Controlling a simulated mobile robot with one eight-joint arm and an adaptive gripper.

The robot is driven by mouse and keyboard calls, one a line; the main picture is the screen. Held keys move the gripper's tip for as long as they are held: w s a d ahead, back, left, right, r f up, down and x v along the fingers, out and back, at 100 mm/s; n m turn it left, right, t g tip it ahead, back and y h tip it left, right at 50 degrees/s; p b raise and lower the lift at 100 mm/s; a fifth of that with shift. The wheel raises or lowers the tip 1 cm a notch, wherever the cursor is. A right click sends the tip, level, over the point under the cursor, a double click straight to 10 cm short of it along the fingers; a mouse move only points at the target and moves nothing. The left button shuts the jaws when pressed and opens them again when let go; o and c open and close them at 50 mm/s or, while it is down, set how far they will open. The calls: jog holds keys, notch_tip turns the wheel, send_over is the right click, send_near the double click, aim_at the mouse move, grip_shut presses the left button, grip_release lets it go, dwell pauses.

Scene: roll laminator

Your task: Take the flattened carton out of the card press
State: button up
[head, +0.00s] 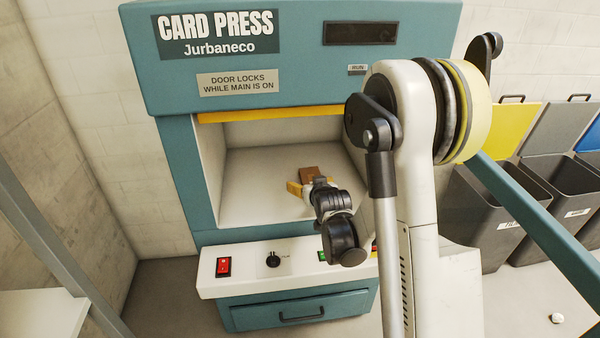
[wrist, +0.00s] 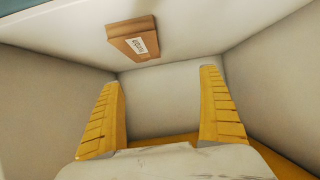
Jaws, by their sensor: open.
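The flattened carton (head: 312,173) is a small brown block lying on the pale chamber floor of the teal card press (head: 180,190). In the wrist view the carton (wrist: 131,42) is at the top, left of centre, with a white label. My gripper (head: 308,185) reaches into the press opening, its yellow fingers just in front of the carton in the head view. In the wrist view my gripper (wrist: 160,77) has its fingers wide apart with nothing between them. The carton lies outside the gap between the fingertips. My arm hides the right side of the press.
The yellow door edge (head: 270,116) is at the top of the opening, and pale walls enclose the chamber. The front panel (head: 245,279) has a red switch (head: 223,266) and a black knob (head: 273,259). Several bins (head: 490,215) stand at the right.

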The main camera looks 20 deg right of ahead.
jog(key=shift+t+h, duration=0.3)
jog(key=d+f, duration=0.1)
jog(key=f, duration=0.1)
jog(key=w+d+f, duration=0.1)
jog(key=f, duration=0.1)
jog(key=shift+d+f, duration=0.1)
jog(key=shift+d, duration=0.25)
jog(key=p, duration=0.2)
send_near(313, 173)
jog(key=shift+s+a+f, duration=0.1)
jog(key=shift+a+f, duration=0.8)
jog(key=shift+f, duration=0.25)
jog(key=b+x, duration=0.1)
jog(key=x, duration=0.1)
jog(key=b+x, duration=0.2)
jog(key=x, duration=0.1)
jog(key=shift+w+d+f, duration=0.1)
jog(key=shift+w+d, duration=0.15)
jog(key=shift+d, duration=0.15)
jog(key=shift+c, duration=0.3)
jog(key=c, duration=1.2)
jog(key=shift+r, duration=0.2)
